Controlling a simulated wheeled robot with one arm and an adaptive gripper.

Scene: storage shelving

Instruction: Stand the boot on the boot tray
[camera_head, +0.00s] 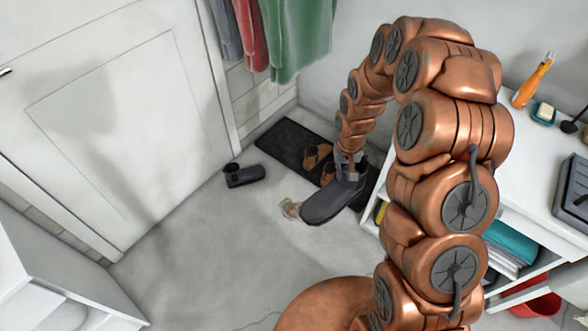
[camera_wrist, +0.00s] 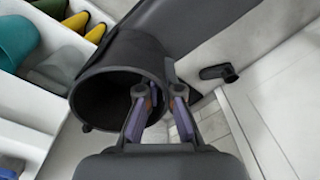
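A dark grey boot (camera_head: 330,203) hangs from my gripper (camera_head: 348,160), its toe pointing to the lower left in the head view. In the wrist view, my gripper (camera_wrist: 155,84) pinches the rim of the boot's shaft (camera_wrist: 90,97), one finger inside the opening and one outside. The boot appears raised above the floor; the exact height is unclear. The black boot tray (camera_head: 279,137) lies on the floor against the back wall, partly hidden behind the boot and my arm. Brown shoes (camera_head: 314,154) stand on it; its left part is bare.
A crumpled beige item (camera_head: 290,208) lies on the floor. White shelving (camera_head: 510,215) stands right. Coats (camera_head: 295,40) hang above the tray.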

